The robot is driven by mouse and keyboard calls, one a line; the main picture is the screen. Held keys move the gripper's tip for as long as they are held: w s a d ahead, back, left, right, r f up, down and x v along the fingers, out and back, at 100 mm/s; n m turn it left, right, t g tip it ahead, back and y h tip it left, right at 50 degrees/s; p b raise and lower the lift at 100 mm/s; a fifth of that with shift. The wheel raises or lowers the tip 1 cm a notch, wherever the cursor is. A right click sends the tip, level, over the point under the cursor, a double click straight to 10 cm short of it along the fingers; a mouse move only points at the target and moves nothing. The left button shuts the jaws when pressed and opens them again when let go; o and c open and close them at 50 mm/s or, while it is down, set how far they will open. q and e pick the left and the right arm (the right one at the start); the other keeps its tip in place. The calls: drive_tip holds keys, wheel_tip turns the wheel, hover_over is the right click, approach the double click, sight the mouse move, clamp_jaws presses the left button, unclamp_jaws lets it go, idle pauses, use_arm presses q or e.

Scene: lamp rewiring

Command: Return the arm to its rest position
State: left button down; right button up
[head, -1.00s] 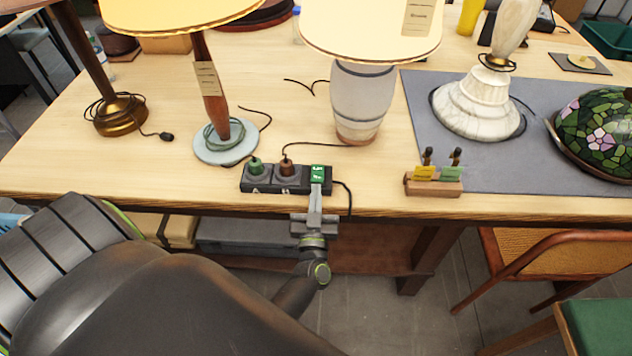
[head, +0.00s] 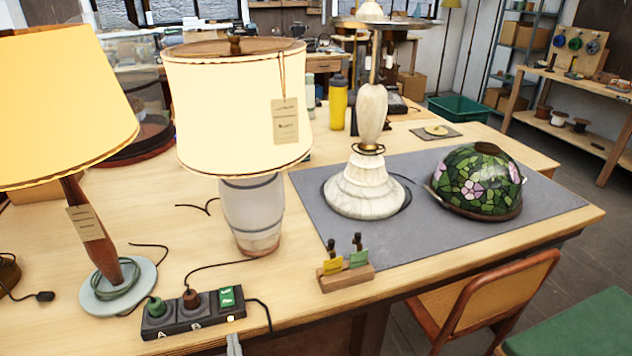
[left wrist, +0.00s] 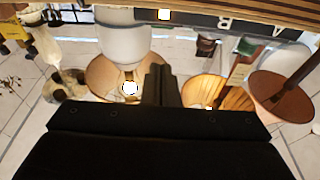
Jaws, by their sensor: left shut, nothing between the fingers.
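My left gripper (head: 233,344) shows only as a grey tip at the bottom edge of the head view, just in front of the power strip (head: 175,328) and apart from its green switch (head: 229,297). In the left wrist view its fingers (left wrist: 162,85) are together and empty. The strip shows there upside down at the top (left wrist: 255,24). A green plug (head: 156,307) and a brown plug (head: 191,299) sit in the strip. The rest of my left arm is out of the head view. My right gripper is in neither current view.
Two lamps with glowing shades, one left (head: 62,105) and one in the middle (head: 235,110), stand behind the strip. A small tagged wooden block (head: 346,279), a marble lamp base (head: 365,190) and a stained-glass shade (head: 478,180) are to the right. A chair (head: 490,300) stands at the table's front.

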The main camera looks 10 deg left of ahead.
use_arm(q)
drive_tip(key=s+d+f+m+g+h, duration=0.1)
drive_tip(key=s+f+m+g+h, duration=0.3)
drive_tip(key=f, duration=1)
drive_tip(key=s+d+f+m+g+h, duration=0.1)
drive_tip(key=s+f+m+g+h, duration=0.15)
drive_tip(key=s+f+h, duration=0.7)
drive_tip(key=s+a+f+g+y, duration=0.2)
drive_tip(key=s+f+g, duration=0.3)
drive_tip(key=s+f, duration=0.3)
drive_tip(key=s+a+f+g+y, duration=0.2)
drive_tip(key=s+a+f+g, duration=0.2)
drive_tip(key=s+f, duration=0.4)
drive_tip(key=s+n+g, duration=0.1)
drive_tip(key=s, duration=0.5)
drive_tip(key=shift+s+f, duration=0.3)
drive_tip(key=shift+s, duration=0.05)
